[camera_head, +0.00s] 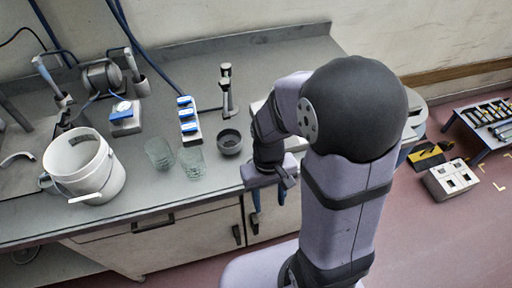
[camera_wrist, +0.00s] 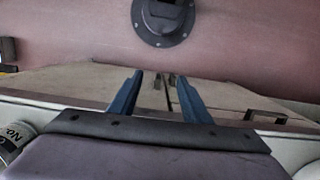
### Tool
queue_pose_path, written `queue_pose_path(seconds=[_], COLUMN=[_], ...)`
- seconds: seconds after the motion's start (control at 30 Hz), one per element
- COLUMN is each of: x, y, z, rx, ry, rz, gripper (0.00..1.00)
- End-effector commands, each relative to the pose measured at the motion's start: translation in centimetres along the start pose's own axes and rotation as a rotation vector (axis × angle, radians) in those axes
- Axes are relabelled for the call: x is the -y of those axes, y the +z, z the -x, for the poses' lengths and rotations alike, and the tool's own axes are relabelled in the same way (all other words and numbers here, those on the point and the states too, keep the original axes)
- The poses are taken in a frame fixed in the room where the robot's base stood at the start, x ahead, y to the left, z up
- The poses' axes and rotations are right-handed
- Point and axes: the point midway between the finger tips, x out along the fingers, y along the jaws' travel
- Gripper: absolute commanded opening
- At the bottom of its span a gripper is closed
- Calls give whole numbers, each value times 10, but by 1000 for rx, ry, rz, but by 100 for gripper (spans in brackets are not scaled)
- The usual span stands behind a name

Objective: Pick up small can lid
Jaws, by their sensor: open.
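I cannot make out a small can lid in either view. My gripper (camera_head: 269,205) hangs at the front edge of the counter, with its blue fingers pointing down in front of the cabinet. In the wrist view, the two blue fingers of my gripper (camera_wrist: 160,78) stand apart with nothing held between them. My arm hides part of the counter's right end in the head view.
The grey counter (camera_head: 215,90) holds a white bucket (camera_head: 100,190), two clear glasses (camera_head: 159,153), a dark bowl (camera_head: 230,142), a blue-topped block row (camera_head: 188,118) and a stand (camera_head: 227,90). A low rack (camera_head: 490,120) stands at right. A labelled can (camera_wrist: 14,138) shows at the wrist view's lower left.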

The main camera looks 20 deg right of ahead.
Motion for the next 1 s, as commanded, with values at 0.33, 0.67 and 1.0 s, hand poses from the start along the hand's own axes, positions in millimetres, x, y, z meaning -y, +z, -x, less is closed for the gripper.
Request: queue_pose_path(seconds=[0.33,0.67,1.0], x=[1,1,1], y=[-71,-105,-105], z=[88,110,107], rx=[-72,-147,-143], ry=[-8,-51,-57], rz=[-219,-664,-752], gripper=[44,44,44])
